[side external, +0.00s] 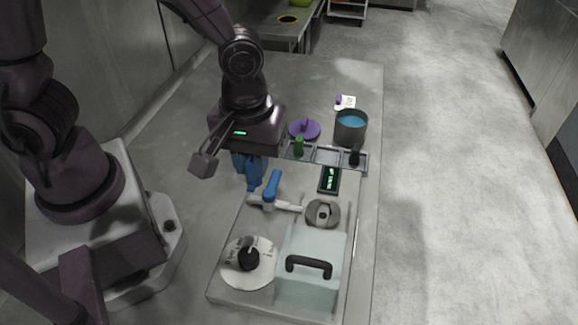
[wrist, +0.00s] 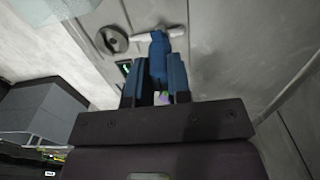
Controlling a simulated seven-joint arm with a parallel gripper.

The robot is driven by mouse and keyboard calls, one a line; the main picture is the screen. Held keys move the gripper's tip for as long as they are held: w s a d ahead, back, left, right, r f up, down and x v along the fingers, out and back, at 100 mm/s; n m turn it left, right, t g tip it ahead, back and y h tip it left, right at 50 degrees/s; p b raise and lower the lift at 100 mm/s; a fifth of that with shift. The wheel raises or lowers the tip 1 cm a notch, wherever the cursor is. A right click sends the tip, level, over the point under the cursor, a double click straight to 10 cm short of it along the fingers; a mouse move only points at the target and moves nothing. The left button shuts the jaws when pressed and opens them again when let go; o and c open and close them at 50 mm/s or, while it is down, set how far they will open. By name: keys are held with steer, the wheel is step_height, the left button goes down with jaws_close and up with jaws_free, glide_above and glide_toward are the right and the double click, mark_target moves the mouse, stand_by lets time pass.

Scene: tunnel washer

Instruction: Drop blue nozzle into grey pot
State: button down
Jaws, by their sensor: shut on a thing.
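My gripper (side external: 251,184) points down over the worktop, left of a white pipe fitting (side external: 287,207). In the wrist view its two dark blue fingers (wrist: 158,84) are closed on the blue nozzle (wrist: 158,62), which shows between them. A blue upright part (side external: 272,183) stands at the white fitting in the side view. In the wrist view blue meets the white pipe (wrist: 174,32); I cannot tell if the nozzle touches it. The grey pot (side external: 351,136), with blue inside, stands at the back right, well away from my gripper.
A grey compartment tray (side external: 327,155) with a green knob and a black one lies before the pot. A purple lid (side external: 304,129), a dark display (side external: 329,179), a round grey fitting (side external: 323,213), a clear cover (side external: 311,283) with black handle and a white disc (side external: 249,272) are nearby.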

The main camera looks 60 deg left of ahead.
steer(key=shift+s+a+r, duration=0.2)
steer(key=shift+s+r, duration=0.05)
steer(key=shift+s, duration=0.25)
steer(key=shift+s+a+r, duration=0.2)
steer(key=shift+s, duration=0.25)
steer(key=w+a+f+n, duration=0.15)
steer(key=w+a, duration=0.25)
steer(key=w, duration=0.8)
steer(key=w+a+f+n, duration=0.1)
steer(key=w+a+f, duration=0.2)
steer(key=w, duration=1)
steer(key=shift+w+a+r+m, duration=1.45)
steer(key=shift+w+r, duration=0.95)
steer(key=shift+w, duration=1.95)
steer(key=shift+a+f, duration=0.1)
steer(key=shift+f, duration=2.7)
